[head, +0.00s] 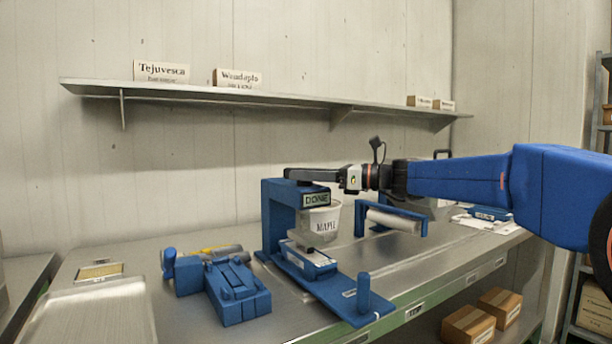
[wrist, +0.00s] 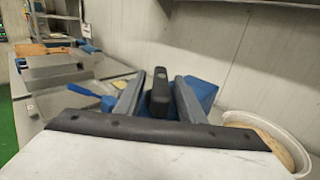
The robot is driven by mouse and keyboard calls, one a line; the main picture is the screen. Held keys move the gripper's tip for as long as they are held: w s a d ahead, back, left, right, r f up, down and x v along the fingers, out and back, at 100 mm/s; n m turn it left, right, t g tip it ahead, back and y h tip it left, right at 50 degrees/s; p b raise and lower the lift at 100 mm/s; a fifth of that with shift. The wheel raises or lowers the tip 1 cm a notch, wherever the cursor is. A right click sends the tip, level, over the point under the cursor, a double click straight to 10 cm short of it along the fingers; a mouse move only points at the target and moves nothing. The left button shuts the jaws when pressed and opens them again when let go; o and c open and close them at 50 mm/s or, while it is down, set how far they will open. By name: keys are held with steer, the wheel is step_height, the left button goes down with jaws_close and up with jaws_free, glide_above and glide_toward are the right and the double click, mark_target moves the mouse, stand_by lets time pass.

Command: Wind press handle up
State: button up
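The blue press (head: 272,215) stands on the steel counter, with a small "DONE" sign on its top arm; its blue top also shows in the wrist view (wrist: 203,92). A dark upright handle piece (wrist: 160,92) shows in the wrist view. My gripper (head: 291,174) reaches in from the right at the press top. In the wrist view its two grey fingers (wrist: 160,82) stand on either side of the dark handle, with narrow gaps visible on both sides. The handle is mostly hidden by the fingers in the head view.
A white tub marked "MAPLE" (head: 320,225) sits by the press. A blue roller stand (head: 396,218) is to the right, a blue clamp-like device (head: 236,290) to the left. A blue post (head: 363,292) rises at the front. A shelf (head: 260,97) runs above.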

jaws_close()
steer(key=shift+w+n+g, duration=0.1)
steer(key=shift+n+g, duration=0.2)
steer(key=shift+g, duration=0.2)
steer(key=n+g, duration=0.1)
steer(key=g, duration=0.1)
steer(key=n+g, duration=0.2)
steer(key=g, duration=0.1)
steer(key=shift+w+n+g+y, duration=0.1)
steer(key=shift+n+g+y, duration=0.2)
steer(key=shift+n+g+h, duration=0.6)
steer(key=shift+n+g, duration=0.65)
steer(key=shift+g, duration=0.6)
steer(key=shift+n+g+h, duration=0.6)
steer(key=shift+n+g, duration=0.65)
steer(key=shift+g, duration=0.6)
jaws_free()
